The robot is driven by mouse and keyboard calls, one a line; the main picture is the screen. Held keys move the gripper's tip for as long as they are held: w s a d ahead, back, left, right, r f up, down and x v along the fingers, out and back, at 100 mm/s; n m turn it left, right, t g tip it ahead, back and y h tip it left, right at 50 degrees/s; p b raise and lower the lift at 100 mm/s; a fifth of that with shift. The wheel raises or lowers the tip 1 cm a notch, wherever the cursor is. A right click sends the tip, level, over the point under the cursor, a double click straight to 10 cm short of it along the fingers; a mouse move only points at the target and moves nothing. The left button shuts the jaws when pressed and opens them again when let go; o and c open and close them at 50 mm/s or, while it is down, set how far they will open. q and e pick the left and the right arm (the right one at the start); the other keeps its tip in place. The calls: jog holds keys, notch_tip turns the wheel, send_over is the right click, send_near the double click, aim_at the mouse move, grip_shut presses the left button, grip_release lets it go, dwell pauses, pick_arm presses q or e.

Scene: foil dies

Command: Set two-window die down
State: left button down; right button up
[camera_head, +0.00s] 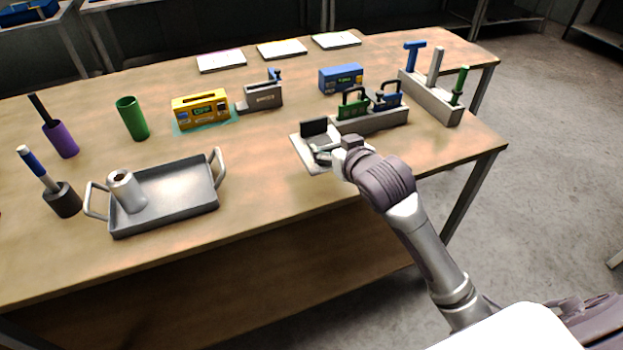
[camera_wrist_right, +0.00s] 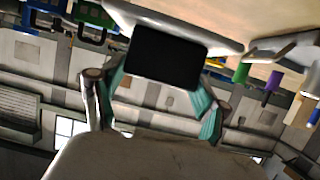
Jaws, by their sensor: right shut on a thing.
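My right gripper (camera_head: 324,150) is over a pale plate (camera_head: 302,153) near the table's front edge. It is shut on a dark block (camera_head: 314,127), which seems to be the die; no windows can be made out on it. In the right wrist view the block shows as a black face (camera_wrist_right: 166,55) between the two teal-padded fingers (camera_wrist_right: 163,98). I cannot tell whether the block touches the plate. A green handled die (camera_head: 353,104) and a blue handled die (camera_head: 387,98) stand in a grey rack (camera_head: 372,121) just behind. My left gripper is not in view.
A grey stand with upright tools (camera_head: 430,93) is at the right. A blue box (camera_head: 341,78), a grey device (camera_head: 263,97) and a yellow box (camera_head: 201,109) stand behind. A metal tray (camera_head: 180,196) is at the left. Table between tray and plate is clear.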

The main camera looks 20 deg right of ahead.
jog(key=w+a+f, duration=0.2)
jog(key=w, duration=0.1)
jog(key=w+a+f, duration=0.2)
jog(key=w+f, duration=0.1)
jog(key=w, duration=0.1)
jog(key=w+a+f, duration=0.2)
jog(key=w, duration=0.2)
jog(key=shift+f+p, duration=0.2)
jog(key=shift+p, duration=0.1)
jog(key=shift+s+f, duration=0.1)
jog(key=shift+f, duration=1.75)
jog(key=shift+f, duration=0.1)
jog(key=o, duration=1.5)
jog(key=shift+d, duration=0.1)
